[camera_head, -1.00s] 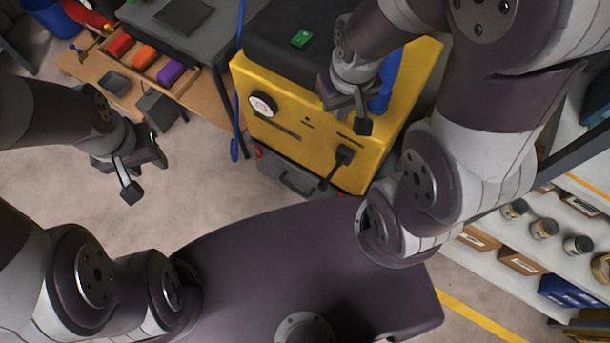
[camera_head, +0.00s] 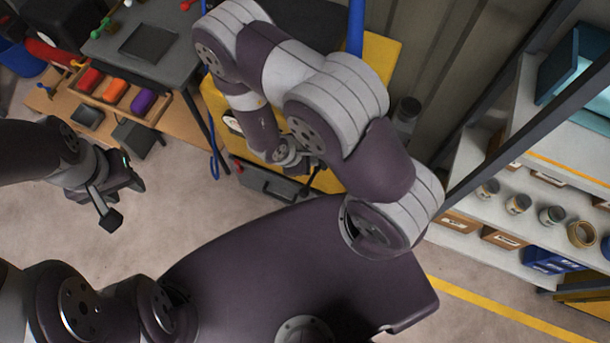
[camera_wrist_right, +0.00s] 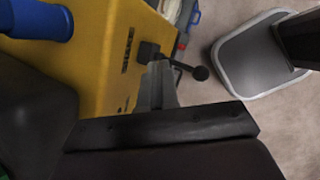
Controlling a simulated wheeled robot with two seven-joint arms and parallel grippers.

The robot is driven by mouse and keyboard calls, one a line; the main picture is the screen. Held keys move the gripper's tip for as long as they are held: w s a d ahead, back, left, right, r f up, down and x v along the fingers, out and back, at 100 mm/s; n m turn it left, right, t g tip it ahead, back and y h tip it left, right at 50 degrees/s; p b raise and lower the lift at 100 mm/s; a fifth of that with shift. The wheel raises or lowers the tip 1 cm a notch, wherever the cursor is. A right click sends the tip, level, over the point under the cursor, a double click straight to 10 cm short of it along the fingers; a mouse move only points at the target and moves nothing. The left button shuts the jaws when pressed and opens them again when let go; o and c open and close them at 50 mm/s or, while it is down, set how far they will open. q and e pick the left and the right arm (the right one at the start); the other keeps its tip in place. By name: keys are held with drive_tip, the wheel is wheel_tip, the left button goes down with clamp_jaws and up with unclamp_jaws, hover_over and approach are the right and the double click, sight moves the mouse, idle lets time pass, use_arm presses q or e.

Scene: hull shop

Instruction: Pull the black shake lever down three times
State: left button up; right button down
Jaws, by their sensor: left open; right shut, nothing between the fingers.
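The black shake lever (camera_wrist_right: 201,73) shows in the right wrist view as a rod with a round knob, coming from a black block on the yellow machine (camera_wrist_right: 88,52). In the head view the lever (camera_head: 306,188) is partly hidden by my right arm. My right gripper (camera_wrist_right: 160,75) is shut and empty, its fingertips close beside the lever's base; I cannot tell whether they touch it. In the head view the right gripper (camera_head: 300,168) is in front of the machine (camera_head: 375,52). My left gripper (camera_head: 123,200) is open and empty over the floor at the left.
A grey table (camera_head: 140,45) and a tray with coloured items (camera_head: 115,92) stand at the left. A dark grey case (camera_head: 262,185) sits low at the machine's front. Shelves with jars (camera_head: 518,204) stand at the right. A blue pipe (camera_head: 356,28) rises by the machine.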

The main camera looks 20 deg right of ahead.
drive_tip(key=shift+w+f, duration=0.1)
drive_tip(key=shift+w, duration=0.05)
drive_tip(key=b, duration=0.9)
hover_over(304, 188)
drive_tip(key=d, duration=0.1)
drive_tip(key=f, duration=0.4)
drive_tip(key=w+f, duration=0.1)
drive_tip(key=f, duration=0.1)
drive_tip(key=shift+s+a+f, duration=0.1)
drive_tip(key=shift+s+f, duration=0.1)
drive_tip(key=shift+s, duration=0.05)
drive_tip(key=shift+s+a+f+b, duration=0.1)
drive_tip(key=shift+a+f+b, duration=0.05)
drive_tip(key=shift+f, duration=0.3)
drive_tip(key=shift+s+a+f+b, duration=0.1)
drive_tip(key=shift+f+b, duration=0.05)
drive_tip(key=shift+f, duration=0.3)
drive_tip(key=shift+f, duration=0.1)
drive_tip(key=shift+s+a+f, duration=0.1)
drive_tip(key=shift+a+f, duration=0.05)
drive_tip(key=shift+f, duration=0.1)
